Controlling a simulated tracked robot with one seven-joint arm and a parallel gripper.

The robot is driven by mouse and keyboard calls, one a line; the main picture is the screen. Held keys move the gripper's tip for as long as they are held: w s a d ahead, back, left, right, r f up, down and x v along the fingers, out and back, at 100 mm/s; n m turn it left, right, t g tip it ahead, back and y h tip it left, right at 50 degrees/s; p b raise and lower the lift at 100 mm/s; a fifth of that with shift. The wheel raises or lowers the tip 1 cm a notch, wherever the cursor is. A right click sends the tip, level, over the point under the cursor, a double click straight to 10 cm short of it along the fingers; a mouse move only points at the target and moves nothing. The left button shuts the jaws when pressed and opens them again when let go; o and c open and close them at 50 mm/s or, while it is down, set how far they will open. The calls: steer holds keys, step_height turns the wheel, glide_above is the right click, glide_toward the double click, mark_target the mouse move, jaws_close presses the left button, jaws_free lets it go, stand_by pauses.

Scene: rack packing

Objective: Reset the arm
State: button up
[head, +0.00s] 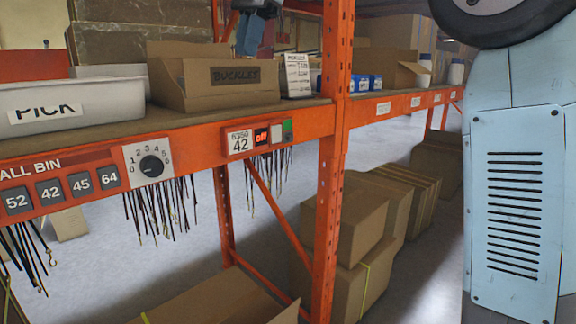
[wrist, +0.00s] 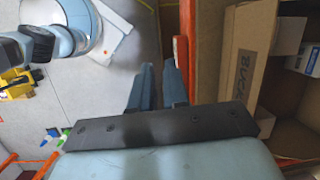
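My gripper (wrist: 158,63) shows in the wrist view with two blue-grey fingers standing apart and nothing between them. In the head view that box (head: 216,84) sits on the rack shelf (head: 120,128). My light blue arm link fills the right side of the head view.
A white PICK bin (head: 100,97) stands left on the shelf. A control panel (head: 262,137) reading "off" and a dial (head: 152,165) are on the orange beam. Black cords hang below. Stacked cartons (head: 345,222) stand on the floor beyond the orange upright (head: 333,150).

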steer(key=s+d+f+n+t+h, duration=0.1)
steer(key=s+d+f+n+t, duration=0.1)
steer(key=s+d+f, duration=0.4)
steer(key=s+d+f+n+t+h, duration=0.1)
steer(key=s+d+f+n+t, duration=0.1)
steer(key=s+d+f, duration=0.5)
steer(key=s+d+f+n+t, duration=0.3)
steer(key=s+d+f, duration=0.3)
steer(key=d+f, duration=0.9)
steer(key=d+n, duration=0.1)
steer(key=d, duration=0.2)
steer(key=shift+s+f+h, duration=0.3)
steer(key=shift+h, duration=0.1)
steer(key=shift+d, duration=0.1)
